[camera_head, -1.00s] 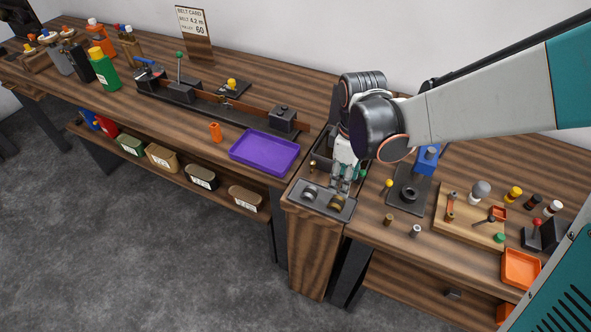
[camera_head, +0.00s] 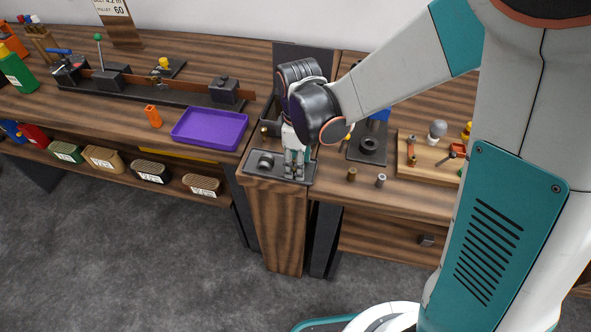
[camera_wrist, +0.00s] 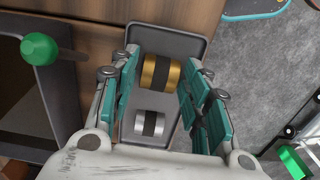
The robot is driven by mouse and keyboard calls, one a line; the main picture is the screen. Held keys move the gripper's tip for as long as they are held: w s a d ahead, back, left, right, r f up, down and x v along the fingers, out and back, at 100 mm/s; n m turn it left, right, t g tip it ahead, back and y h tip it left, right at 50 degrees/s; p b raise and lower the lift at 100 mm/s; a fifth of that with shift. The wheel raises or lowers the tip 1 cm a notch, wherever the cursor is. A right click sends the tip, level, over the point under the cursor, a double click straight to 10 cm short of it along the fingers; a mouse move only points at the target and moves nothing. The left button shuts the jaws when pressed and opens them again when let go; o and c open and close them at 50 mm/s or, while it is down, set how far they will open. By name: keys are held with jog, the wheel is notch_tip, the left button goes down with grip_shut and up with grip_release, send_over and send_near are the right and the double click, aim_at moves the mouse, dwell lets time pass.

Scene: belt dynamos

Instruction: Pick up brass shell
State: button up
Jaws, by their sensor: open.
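The brass shell (camera_wrist: 161,73) is a gold cylinder with a dark band, lying on its side in a grey tray (camera_wrist: 194,46). In the wrist view it lies between the spread fingers of my gripper (camera_wrist: 157,92), near their tips. I cannot tell whether either finger touches it. A silver shell (camera_wrist: 149,123) with a dark band lies in the same tray, nearer the palm in that view. In the head view my gripper (camera_head: 296,172) points down over the right part of the tray (camera_head: 252,175) and mostly hides the brass shell. The silver shell (camera_head: 266,160) shows to its left.
A purple tray (camera_head: 209,128) lies to the left. A dark box with a green knob (camera_wrist: 39,49) stands beside the grey tray. Two small cylinders, brown (camera_head: 352,174) and grey (camera_head: 381,180), stand to the right, near a dark fixture (camera_head: 368,146).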

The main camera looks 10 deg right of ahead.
jog(key=c, duration=0.9)
jog(key=shift+r, duration=0.15)
